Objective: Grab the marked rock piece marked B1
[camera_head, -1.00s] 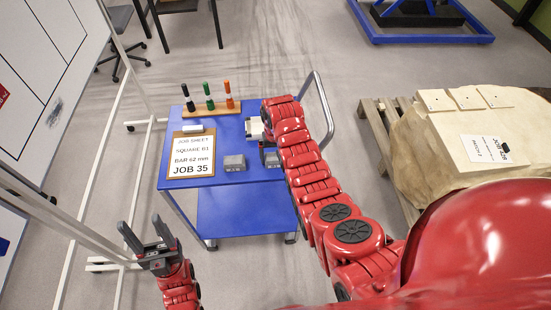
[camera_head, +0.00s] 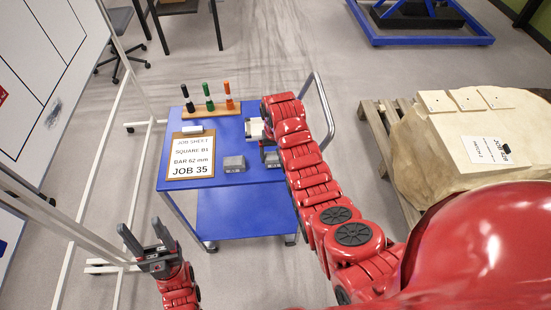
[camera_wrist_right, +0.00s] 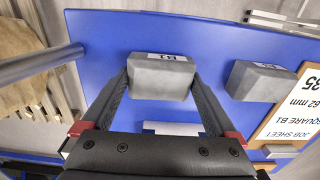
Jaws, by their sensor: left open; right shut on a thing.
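The grey rock piece marked B1 (camera_wrist_right: 162,76) is in the right wrist view, on the blue trolley top (camera_wrist_right: 105,45), with a white label on its upper face. My right gripper (camera_wrist_right: 160,88) is shut on it, one finger against each side. In the head view my right arm mostly hides this piece and gripper. A second grey block (camera_head: 234,163) stands apart from it on the trolley; it also shows in the right wrist view (camera_wrist_right: 262,82) with a label I cannot read. My left gripper (camera_head: 146,236) is open and empty, left of the trolley.
A job sheet (camera_head: 191,155) reading "SQUARE B1" lies on the trolley's left side. A wooden rack (camera_head: 212,107) with black, green and orange pens stands behind it. A metal handle (camera_head: 322,105) rises at the right. A pallet with a large pale rock (camera_head: 440,145) stands further right.

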